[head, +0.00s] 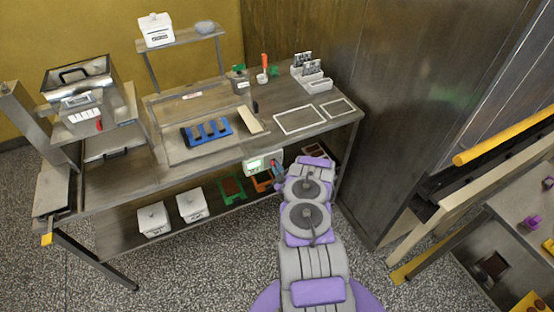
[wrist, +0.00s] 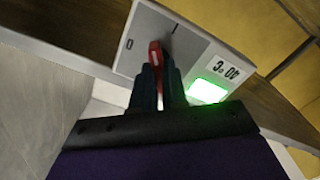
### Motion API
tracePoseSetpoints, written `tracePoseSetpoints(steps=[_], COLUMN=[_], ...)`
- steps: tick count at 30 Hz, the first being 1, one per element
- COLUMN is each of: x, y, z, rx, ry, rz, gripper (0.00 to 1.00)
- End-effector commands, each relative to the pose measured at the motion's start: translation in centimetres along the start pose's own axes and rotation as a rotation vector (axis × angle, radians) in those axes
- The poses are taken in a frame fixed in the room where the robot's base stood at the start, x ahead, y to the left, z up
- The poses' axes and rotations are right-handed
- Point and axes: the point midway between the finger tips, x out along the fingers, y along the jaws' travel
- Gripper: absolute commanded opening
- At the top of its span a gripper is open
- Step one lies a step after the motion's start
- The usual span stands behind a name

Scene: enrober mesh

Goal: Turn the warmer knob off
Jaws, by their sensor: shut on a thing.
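The warmer control box (wrist: 198,50) is a pale box under the front edge of the steel table; it also shows in the head view (head: 256,163). Its face carries a red knob (wrist: 155,54), a 0 mark on the left, a line mark on the right and a lit green display (wrist: 207,90). A label beside the display seems to read 40 °C. My gripper (wrist: 159,78) is shut on the red knob, one dark finger on each side. The knob's red bar stands between the two marks; its lower part is hidden by the fingers.
The steel table (head: 295,98) holds a blue rack (head: 207,133) and a machine at left (head: 80,95). White tubs (head: 153,219) stand on the lower shelf. A tall metal panel (head: 400,110) closes off the right of the table. Speckled floor in front is clear.

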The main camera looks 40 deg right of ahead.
Motion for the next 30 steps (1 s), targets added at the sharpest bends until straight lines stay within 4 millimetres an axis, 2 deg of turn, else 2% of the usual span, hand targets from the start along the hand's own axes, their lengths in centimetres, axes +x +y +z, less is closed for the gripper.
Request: tracePoseSetpoints(steps=[5,18,30], x=[-0.01,0.06,0.07], y=[-0.1,-0.68,-0.74], z=[-0.48,0.2,0.31], rx=[-0.16,-0.572,-0.843], ry=[0.0,0.001,0.001], rz=[-0.007,-0.004,-0.004], gripper=[0.0,0.0,0.0])
